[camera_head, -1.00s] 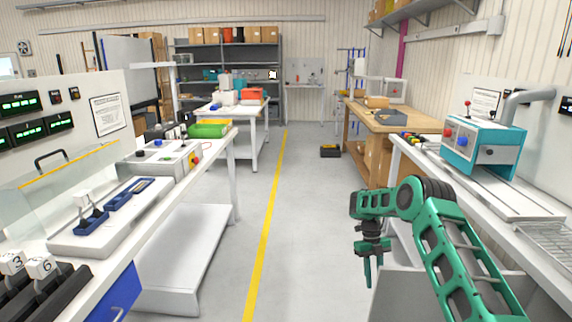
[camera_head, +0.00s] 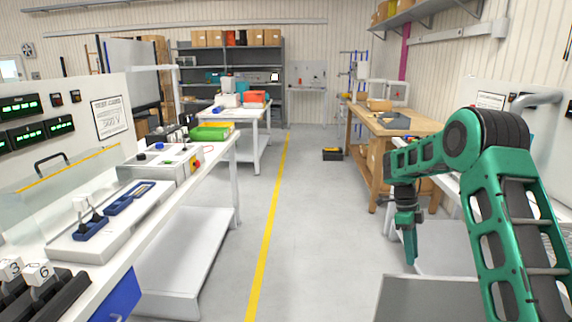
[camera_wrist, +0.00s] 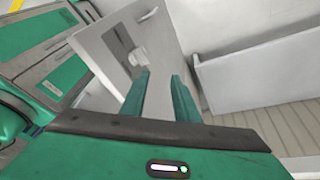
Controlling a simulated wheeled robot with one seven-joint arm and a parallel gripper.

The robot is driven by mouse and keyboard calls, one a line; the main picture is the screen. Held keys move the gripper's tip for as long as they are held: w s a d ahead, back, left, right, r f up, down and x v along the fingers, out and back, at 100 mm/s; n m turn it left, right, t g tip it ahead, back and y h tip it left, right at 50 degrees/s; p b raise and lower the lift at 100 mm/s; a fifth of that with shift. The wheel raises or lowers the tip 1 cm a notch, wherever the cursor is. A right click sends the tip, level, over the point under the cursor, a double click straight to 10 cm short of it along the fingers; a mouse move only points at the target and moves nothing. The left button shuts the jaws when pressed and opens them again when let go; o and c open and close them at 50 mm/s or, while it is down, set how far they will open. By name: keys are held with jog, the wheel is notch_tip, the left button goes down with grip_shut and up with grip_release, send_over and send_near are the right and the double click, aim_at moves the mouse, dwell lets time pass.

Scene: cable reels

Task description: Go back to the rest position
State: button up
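My green arm stands at the right of the head view, bent at a dark elbow joint. My gripper (camera_head: 410,246) hangs from its end, pointing down over the floor at the right of the aisle. In the wrist view my gripper (camera_wrist: 160,76) shows two green fingers with a clear gap between them and nothing held. Behind the fingers is a pale grey panel with a dark recess (camera_wrist: 124,40), which the fingers partly cover. The gripper touches nothing that I can see.
A left bench holds a grey tray with blue holders (camera_head: 130,197) and a control box (camera_head: 160,165). A wooden table (camera_head: 395,125) and a right bench, partly hidden by my arm, line the right. The aisle with the yellow line (camera_head: 270,225) is clear.

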jog(key=s+d+r+n+t, duration=0.1)
jog(key=s+d+r+n, duration=0.3)
jog(key=s+r, duration=0.5)
jog(key=s+d+r+n, duration=0.2)
jog(key=s+r+n, duration=0.4)
jog(key=s, duration=0.5)
jog(key=s+a+n+t+y, duration=0.1)
jog(key=s+n, duration=0.3)
jog(key=s, duration=0.8)
jog(key=s+a+n+t+y, duration=0.1)
jog(key=s+a+n, duration=0.3)
jog(key=s, duration=0.8)
jog(key=shift+a+f+n, duration=0.3)
jog(key=shift+a+n, duration=0.05)
jog(key=shift+n, duration=0.25)
